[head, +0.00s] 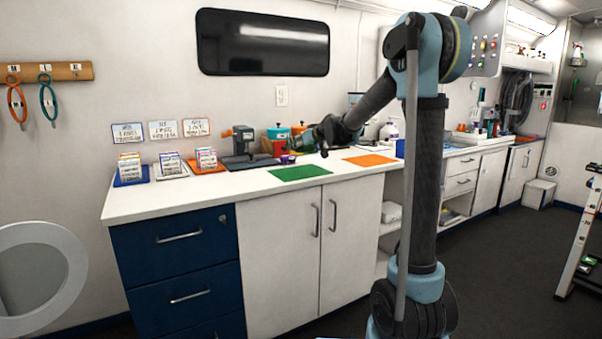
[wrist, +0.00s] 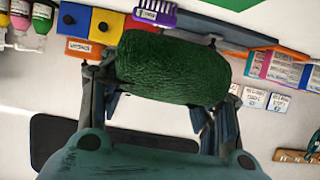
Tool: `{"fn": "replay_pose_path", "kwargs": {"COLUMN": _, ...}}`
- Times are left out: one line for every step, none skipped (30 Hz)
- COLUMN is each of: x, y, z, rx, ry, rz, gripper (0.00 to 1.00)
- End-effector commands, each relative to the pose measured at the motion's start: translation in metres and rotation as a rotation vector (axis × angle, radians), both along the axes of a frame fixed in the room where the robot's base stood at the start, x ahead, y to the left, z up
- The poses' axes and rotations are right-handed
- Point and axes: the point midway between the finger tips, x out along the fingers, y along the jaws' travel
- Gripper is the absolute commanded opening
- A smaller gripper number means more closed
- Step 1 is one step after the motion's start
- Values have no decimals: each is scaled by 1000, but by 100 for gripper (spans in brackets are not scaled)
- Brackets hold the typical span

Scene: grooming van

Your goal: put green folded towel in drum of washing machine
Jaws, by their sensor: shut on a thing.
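My gripper (wrist: 160,95) is shut on the green folded towel (wrist: 172,68), which lies across between the two fingers in the wrist view. In the head view my gripper (head: 322,137) is above the back of the white counter, and the dark green towel (head: 301,143) shows small at its left side. It looks clear of the counter, above and behind the green mat. A round white rim (head: 74,268) with a grey middle stands at the lower left edge of the head view. It looks like the washing machine's door; the drum is not visible.
The white counter (head: 150,201) carries a green mat (head: 300,172), an orange mat (head: 371,160), card boxes on coloured trays, a dark device (head: 243,148) and coloured containers. A purple brush (wrist: 155,12) lies near the towel.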

Motion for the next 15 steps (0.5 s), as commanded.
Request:
{"fn": "replay_pose_path", "kwargs": {"x": 0, "y": 0, "z": -2, "rx": 0, "ry": 0, "rz": 0, "gripper": 30}}
{"fn": "replay_pose_path", "kwargs": {"x": 0, "y": 0, "z": -4, "rx": 0, "ry": 0, "rz": 0, "gripper": 30}}
{"fn": "replay_pose_path", "kwargs": {"x": 0, "y": 0, "z": -8, "rx": 0, "ry": 0, "rz": 0, "gripper": 30}}
{"fn": "replay_pose_path", "kwargs": {"x": 0, "y": 0, "z": -12, "rx": 0, "ry": 0, "rz": 0, "gripper": 30}}
{"fn": "replay_pose_path", "kwargs": {"x": 0, "y": 0, "z": -17, "rx": 0, "ry": 0, "rz": 0, "gripper": 30}}
{"fn": "replay_pose_path", "kwargs": {"x": 1, "y": 0, "z": -24, "rx": 0, "ry": 0, "rz": 0, "gripper": 30}}
{"fn": "replay_pose_path", "kwargs": {"x": 0, "y": 0, "z": -29, "rx": 0, "ry": 0, "rz": 0, "gripper": 30}}
{"fn": "replay_pose_path", "kwargs": {"x": 1, "y": 0, "z": -34, "rx": 0, "ry": 0, "rz": 0, "gripper": 30}}
{"fn": "replay_pose_path", "kwargs": {"x": 0, "y": 0, "z": -40, "rx": 0, "ry": 0, "rz": 0, "gripper": 30}}
{"fn": "replay_pose_path", "kwargs": {"x": 0, "y": 0, "z": -45, "rx": 0, "ry": 0, "rz": 0, "gripper": 30}}
{"fn": "replay_pose_path", "kwargs": {"x": 0, "y": 0, "z": -48, "rx": 0, "ry": 0, "rz": 0, "gripper": 30}}
{"fn": "replay_pose_path", "kwargs": {"x": 0, "y": 0, "z": -52, "rx": 0, "ry": 0, "rz": 0, "gripper": 30}}
{"fn": "replay_pose_path", "kwargs": {"x": 0, "y": 0, "z": -55, "rx": 0, "ry": 0, "rz": 0, "gripper": 30}}
{"fn": "replay_pose_path", "kwargs": {"x": 0, "y": 0, "z": -56, "rx": 0, "ry": 0, "rz": 0, "gripper": 30}}
{"fn": "replay_pose_path", "kwargs": {"x": 0, "y": 0, "z": -58, "rx": 0, "ry": 0, "rz": 0, "gripper": 30}}
